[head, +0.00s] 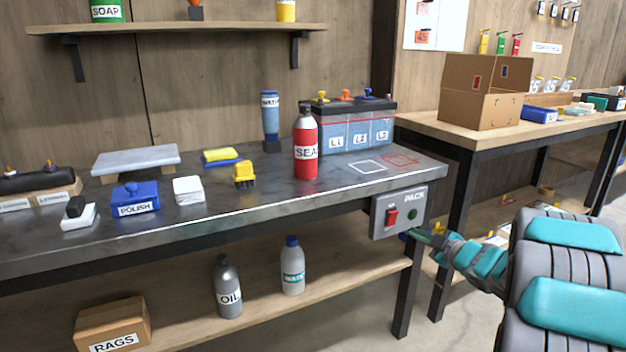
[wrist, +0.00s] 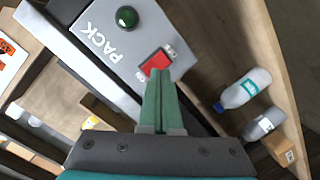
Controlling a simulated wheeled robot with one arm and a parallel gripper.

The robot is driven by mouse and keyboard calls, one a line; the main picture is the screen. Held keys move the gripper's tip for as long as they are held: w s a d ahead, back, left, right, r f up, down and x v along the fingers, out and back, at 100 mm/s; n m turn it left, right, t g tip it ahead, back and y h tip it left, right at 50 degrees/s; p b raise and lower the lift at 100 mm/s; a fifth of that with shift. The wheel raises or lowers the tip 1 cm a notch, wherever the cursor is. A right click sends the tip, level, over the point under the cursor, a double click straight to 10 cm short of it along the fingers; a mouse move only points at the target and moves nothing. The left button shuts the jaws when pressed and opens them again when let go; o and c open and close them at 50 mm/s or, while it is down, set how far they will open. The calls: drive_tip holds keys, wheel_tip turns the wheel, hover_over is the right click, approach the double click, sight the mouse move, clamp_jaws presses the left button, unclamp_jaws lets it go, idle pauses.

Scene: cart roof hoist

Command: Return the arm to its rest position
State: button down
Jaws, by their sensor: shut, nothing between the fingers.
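My gripper (head: 418,236) is at the right end of the metal workbench, its green fingers shut and empty. It points at the grey PACK box (head: 408,198) fixed to the bench's front edge. The box carries a red switch (head: 392,217) and a green round lamp or button (head: 412,214). In the wrist view, the closed fingertips (wrist: 159,76) overlap the lower edge of the red switch (wrist: 155,62); whether they touch it I cannot tell. The green round part (wrist: 127,17) also shows there.
The bench (head: 250,205) bears a red SEAL bottle (head: 306,160), a battery-like box (head: 350,128) and a blue POLISH box (head: 135,200). OIL (head: 228,290) and water (head: 292,270) bottles stand on the lower shelf. A second table (head: 480,135) with a cardboard box is at right.

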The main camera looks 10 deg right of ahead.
drive_tip(key=s+r+m+g+h, duration=0.2)
drive_tip(key=s+m+g+h, duration=0.3)
drive_tip(key=s+m+h, duration=0.5)
drive_tip(key=s+a+f+m+g+y, duration=0.1)
drive_tip(key=s+a+g, duration=0.3)
drive_tip(key=s, duration=0.9)
drive_tip(key=s+a+f+g+y, duration=0.2)
drive_tip(key=s+a+f+g, duration=0.1)
drive_tip(key=s+a, duration=0.7)
drive_tip(key=s+a+f+m+g+y, duration=0.1)
drive_tip(key=s+a+g, duration=0.4)
drive_tip(key=s, duration=1.1)
drive_tip(key=a+y, duration=0.1)
drive_tip(key=a, duration=0.2)
drive_tip(key=shift+s+f+m, duration=0.3)
drive_tip(key=shift+s+f, duration=0.05)
drive_tip(key=shift+f, duration=0.05)
